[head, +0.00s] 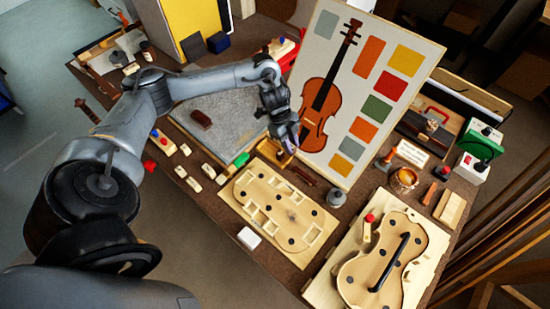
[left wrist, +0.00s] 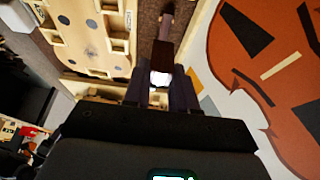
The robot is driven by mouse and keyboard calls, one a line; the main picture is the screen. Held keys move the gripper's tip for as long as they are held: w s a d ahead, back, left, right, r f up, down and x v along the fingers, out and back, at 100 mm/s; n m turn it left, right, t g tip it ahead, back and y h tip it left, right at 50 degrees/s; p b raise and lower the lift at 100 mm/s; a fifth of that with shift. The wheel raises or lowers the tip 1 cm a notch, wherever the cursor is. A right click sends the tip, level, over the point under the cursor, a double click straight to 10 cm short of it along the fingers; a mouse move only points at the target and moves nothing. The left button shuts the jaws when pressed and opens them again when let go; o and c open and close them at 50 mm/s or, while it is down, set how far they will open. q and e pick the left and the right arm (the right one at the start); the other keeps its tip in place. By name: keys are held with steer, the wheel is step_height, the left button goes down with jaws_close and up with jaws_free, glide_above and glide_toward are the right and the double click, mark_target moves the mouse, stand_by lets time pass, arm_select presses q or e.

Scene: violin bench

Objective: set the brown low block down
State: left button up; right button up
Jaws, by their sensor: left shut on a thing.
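My left gripper (head: 287,143) is low over the bench, between the pale wooden mould board and the violin poster. In the left wrist view its fingers (left wrist: 160,92) are shut on a dark brown block (left wrist: 163,56), which shows beyond the fingertips with a bright end. In the head view the gripper mostly hides the held block. I cannot tell whether the block touches the surface below. A small wooden tray (head: 281,157) is right under the gripper. My right gripper is not in view.
The mould board (head: 290,215) lies in front of the gripper. The poster (head: 345,145) stands close on its right. A grey mat (head: 222,108) with another brown block (head: 201,118) lies to the left. A green piece (head: 241,159) and a metal weight (head: 336,197) are nearby.

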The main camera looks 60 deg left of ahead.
arm_select(q)
steer(key=s+a+f, duration=0.1)
steer(key=a+f, duration=0.1)
steer(key=a, duration=0.2)
steer(key=a+f+b, duration=0.1)
steer(key=a+f, duration=0.2)
steer(key=s+a+f+b, duration=0.1)
steer(key=a+f, duration=0.1)
steer(key=a, duration=0.2)
steer(key=shift+s+a+f, duration=0.2)
steer(key=shift+s+a, duration=0.1)
steer(key=shift+f+b, duration=0.35)
steer(key=shift+f, duration=1.65)
steer(key=shift+f, duration=0.15)
steer(key=o, duration=0.9)
